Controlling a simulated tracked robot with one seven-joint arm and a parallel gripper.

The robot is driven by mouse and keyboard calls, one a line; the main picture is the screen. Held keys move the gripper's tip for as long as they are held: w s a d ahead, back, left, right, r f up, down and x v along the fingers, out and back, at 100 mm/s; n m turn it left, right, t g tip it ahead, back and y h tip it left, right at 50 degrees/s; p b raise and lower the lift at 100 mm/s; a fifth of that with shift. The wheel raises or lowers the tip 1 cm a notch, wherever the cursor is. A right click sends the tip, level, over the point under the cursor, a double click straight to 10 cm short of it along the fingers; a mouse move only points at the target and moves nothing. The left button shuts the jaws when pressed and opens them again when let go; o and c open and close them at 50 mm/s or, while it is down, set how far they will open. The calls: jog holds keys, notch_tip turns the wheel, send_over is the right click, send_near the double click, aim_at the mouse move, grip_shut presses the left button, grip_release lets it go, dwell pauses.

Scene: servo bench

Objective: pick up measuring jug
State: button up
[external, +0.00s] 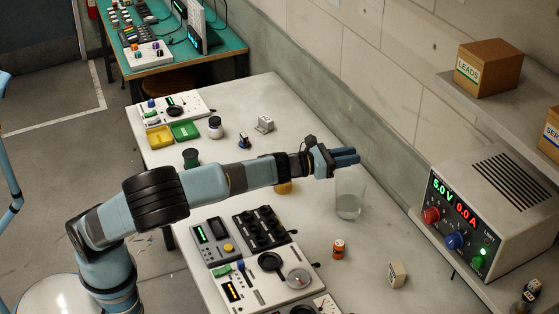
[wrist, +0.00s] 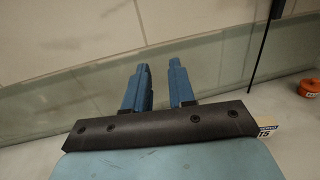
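The measuring jug (external: 349,200) appears to be the clear, see-through vessel standing upright on the pale bench in the external view. My gripper (external: 347,157) is level above the bench, with its blue fingers pointing right, just above and behind the jug's rim in the picture. I cannot tell the exact gap between them. In the wrist view my gripper (wrist: 160,70) has its two fingers apart, with only wall showing between them. The jug cannot be made out in the wrist view.
A small orange container (external: 339,249) and a small pale box (external: 397,274) stand nearer on the bench. A control panel (external: 270,278) lies to the left. A power supply (external: 485,215) sits on the right-hand shelf. A wall (external: 400,110) runs along the bench's far side.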

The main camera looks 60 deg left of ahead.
aim_at(351, 201)
notch_tip(351, 201, down, 22)
jog(key=shift+w+r, duration=0.1)
jog(key=shift+r, duration=0.15)
jog(key=shift+w+d+f, duration=0.1)
jog(key=shift+w+d, duration=0.15)
jog(key=shift+w, duration=0.95)
jog(key=shift+w+d+f, duration=0.15)
jog(key=shift+w+d, duration=0.15)
jog(key=shift+w, duration=0.9)
jog(key=shift+w+d+f, duration=0.1)
jog(key=shift+w+d, duration=0.15)
jog(key=shift+w, duration=0.95)
grip_shut()
